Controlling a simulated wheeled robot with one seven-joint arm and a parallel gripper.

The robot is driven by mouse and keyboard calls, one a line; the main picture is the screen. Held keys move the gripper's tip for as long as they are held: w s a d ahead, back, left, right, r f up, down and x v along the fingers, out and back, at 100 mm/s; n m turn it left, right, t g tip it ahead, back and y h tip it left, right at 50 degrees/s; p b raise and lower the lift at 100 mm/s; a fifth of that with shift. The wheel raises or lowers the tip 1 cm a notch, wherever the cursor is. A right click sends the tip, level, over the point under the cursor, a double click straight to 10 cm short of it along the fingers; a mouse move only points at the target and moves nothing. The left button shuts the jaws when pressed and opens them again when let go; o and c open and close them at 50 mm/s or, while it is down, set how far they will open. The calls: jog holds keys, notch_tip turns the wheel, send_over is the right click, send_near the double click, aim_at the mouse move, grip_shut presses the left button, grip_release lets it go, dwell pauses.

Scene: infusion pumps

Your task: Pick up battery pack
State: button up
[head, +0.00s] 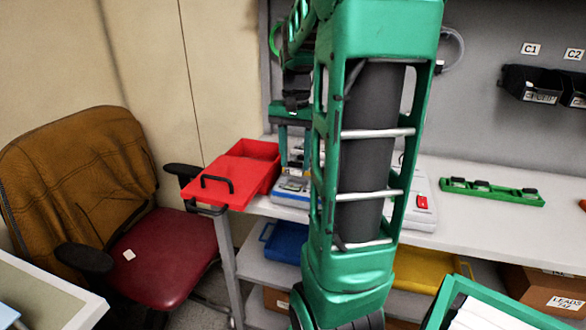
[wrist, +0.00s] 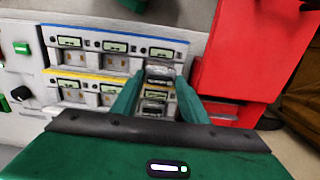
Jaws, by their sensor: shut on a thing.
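A red toolbox (head: 232,172) stands just left of the charging unit, also close on the right in the wrist view (wrist: 245,60). A green strip with several dark parts (head: 490,191) lies on the bench at right. A red chair (head: 165,245) stands at left.

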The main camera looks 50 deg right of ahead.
jog(key=a+r, duration=0.6)
jog(key=a, duration=0.5)
jog(key=shift+w+a+r, duration=0.15)
jog(key=shift+w+r, duration=0.1)
jog(key=shift+w, duration=0.2)
